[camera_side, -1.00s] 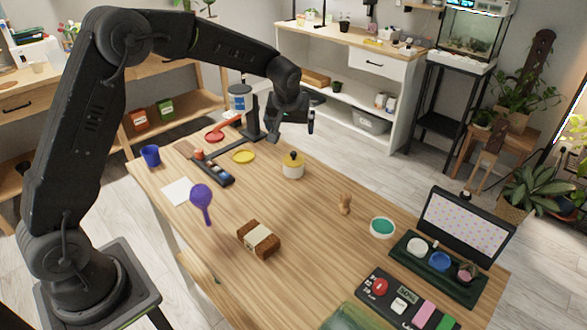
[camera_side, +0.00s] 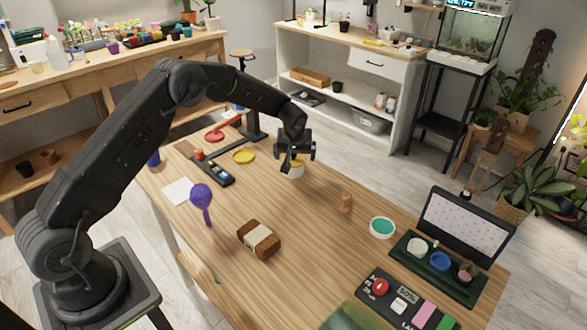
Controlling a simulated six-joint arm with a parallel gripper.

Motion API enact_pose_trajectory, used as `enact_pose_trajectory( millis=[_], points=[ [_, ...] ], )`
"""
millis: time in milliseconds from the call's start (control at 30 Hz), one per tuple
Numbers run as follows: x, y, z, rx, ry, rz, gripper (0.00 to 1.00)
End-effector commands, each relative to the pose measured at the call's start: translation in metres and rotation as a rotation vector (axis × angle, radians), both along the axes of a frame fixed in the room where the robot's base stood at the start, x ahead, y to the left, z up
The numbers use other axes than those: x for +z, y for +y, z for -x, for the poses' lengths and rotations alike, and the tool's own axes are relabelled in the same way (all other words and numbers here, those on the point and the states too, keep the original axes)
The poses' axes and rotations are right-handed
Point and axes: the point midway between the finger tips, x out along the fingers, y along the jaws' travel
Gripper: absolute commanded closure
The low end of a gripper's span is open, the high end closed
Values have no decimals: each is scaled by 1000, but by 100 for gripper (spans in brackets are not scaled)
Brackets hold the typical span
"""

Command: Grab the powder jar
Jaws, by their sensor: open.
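The powder jar (camera_side: 297,173), which I take to be the small pale jar with a yellow band, stands upright on the wooden table. My gripper (camera_side: 293,163) is open and pointing down at the jar, in front of its top in this view. The fingers cover the dark-knobbed lid and much of the jar's upper part. I cannot tell whether the fingers touch the jar or are around it.
A purple scoop-like thing (camera_side: 202,195) and a brown block (camera_side: 259,239) are nearer.

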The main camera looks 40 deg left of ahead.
Motion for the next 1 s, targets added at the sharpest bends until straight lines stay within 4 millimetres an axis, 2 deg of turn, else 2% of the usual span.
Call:
enact_pose_trajectory(
  millis=[200, 300, 600, 1000],
  points=[
    [-31, 13, -6, 1, 3, 0, 0],
    [-39, 15, -9, -1, 2, 0, 0],
    [-43, 16, -10, 0, 0, 0, 1],
    [-42, 16, -10, 0, 1, 1, 39]
  ],
)
